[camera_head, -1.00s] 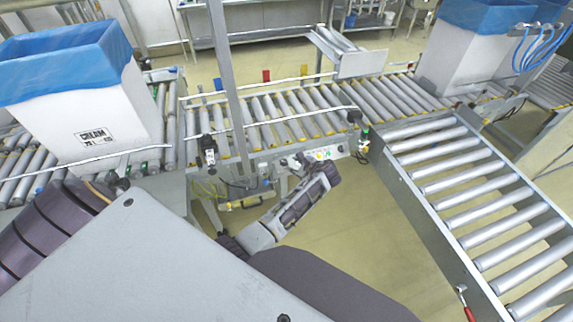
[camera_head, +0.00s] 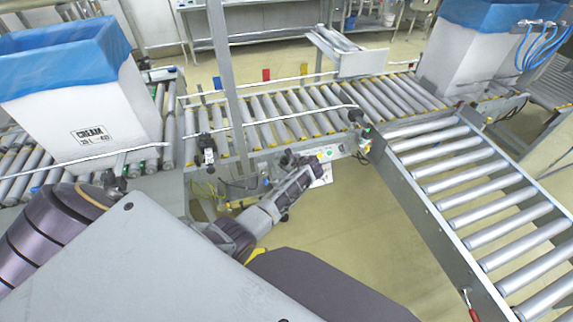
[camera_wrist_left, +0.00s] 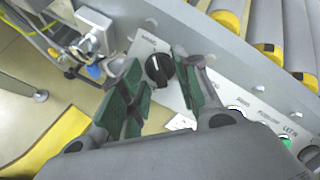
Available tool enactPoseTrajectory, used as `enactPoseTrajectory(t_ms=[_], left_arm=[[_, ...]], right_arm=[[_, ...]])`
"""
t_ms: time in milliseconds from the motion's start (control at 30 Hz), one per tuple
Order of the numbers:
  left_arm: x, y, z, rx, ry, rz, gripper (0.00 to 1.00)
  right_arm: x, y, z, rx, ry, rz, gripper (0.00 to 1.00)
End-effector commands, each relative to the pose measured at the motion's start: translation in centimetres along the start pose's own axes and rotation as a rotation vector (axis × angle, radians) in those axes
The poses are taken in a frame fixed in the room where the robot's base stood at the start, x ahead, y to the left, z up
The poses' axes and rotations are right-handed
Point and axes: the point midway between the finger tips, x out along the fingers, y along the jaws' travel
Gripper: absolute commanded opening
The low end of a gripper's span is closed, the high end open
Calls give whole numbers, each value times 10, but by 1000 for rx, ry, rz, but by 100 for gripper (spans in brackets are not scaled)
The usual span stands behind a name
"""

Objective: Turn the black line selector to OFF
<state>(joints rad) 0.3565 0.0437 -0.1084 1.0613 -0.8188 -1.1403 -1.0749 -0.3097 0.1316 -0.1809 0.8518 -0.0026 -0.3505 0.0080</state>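The black line selector (camera_wrist_left: 158,70) is a round black knob with a pale pointer mark, on a light panel in the left wrist view. The labels beside it are too small to read surely. My left gripper (camera_wrist_left: 158,80) is open, its green-padded fingers on either side of the knob, with gaps visible; I cannot tell if its tips reach the knob's depth. In the head view, my left gripper (camera_head: 306,164) is at the panel on the conveyor's front side and hides the knob. My right gripper is not in view.
The panel also carries a green button (camera_wrist_left: 286,143) to the right. A metal box with a blue part (camera_wrist_left: 94,71) stands close left of the fingers. Roller conveyors (camera_head: 280,117) run behind, and a roller section (camera_head: 470,195) projects at right. A blue-lined cream box (camera_head: 80,105) stands at left.

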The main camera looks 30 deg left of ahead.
Motion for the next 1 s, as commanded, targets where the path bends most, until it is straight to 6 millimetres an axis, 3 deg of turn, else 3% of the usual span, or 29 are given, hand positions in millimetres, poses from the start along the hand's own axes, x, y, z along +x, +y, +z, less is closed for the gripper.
enactPoseTrajectory(t_ms=[233, 467, 700, 1000], left_arm=[[8, 1, 0, 0, 0, 1, 32], [8, 0, 0, -1, 0, 1, 32], [7, 0, 0, 0, 0, 1, 4], [7, 0, 1, 14, 0, -3, 4]], right_arm=[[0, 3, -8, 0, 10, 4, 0], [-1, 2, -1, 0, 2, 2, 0], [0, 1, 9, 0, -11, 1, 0], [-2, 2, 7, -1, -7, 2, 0]])
